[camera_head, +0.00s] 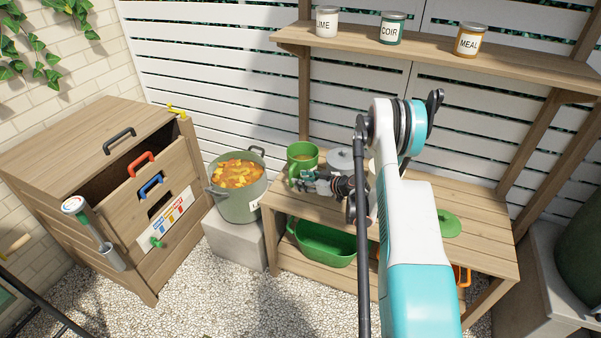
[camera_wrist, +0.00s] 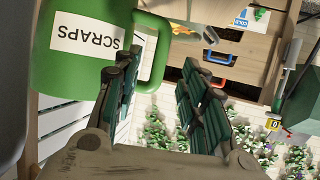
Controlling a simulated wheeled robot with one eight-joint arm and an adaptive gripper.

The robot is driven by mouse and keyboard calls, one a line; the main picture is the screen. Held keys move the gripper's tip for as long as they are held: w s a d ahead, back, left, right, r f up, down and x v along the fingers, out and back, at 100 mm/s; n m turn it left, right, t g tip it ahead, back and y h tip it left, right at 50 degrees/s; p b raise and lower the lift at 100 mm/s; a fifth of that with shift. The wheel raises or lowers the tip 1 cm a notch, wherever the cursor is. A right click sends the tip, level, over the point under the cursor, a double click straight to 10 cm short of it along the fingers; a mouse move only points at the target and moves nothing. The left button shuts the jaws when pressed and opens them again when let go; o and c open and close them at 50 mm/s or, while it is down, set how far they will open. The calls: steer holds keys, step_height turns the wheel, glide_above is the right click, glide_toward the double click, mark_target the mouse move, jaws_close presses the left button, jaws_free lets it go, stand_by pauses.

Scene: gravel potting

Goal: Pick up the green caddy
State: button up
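The green caddy (camera_head: 301,152) stands upright on the bench top at its left end. In the wrist view the caddy (camera_wrist: 62,75) fills the upper left, with a white SCRAPS label and a loop handle (camera_wrist: 160,62) on its right side. My gripper (camera_head: 312,178) is at the caddy's near side in the head view and hides part of it. In the wrist view my gripper (camera_wrist: 160,75) is open. The handle's loop shows between its two fingers, and the left finger overlaps part of it. I cannot tell whether they touch.
A large pot of scraps (camera_head: 238,205) stands left of the bench on a block. A grey-lidded container (camera_head: 341,158) is close right of the caddy. A green tub (camera_head: 325,246) is on the lower shelf. A wooden drawer cabinet (camera_head: 100,150) stands left. Jars (camera_head: 392,28) line the upper shelf.

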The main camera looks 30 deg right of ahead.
mark_target(291, 183)
steer(key=shift+b+x, duration=1.5)
steer(key=shift+x, duration=2.05)
jaws_close()
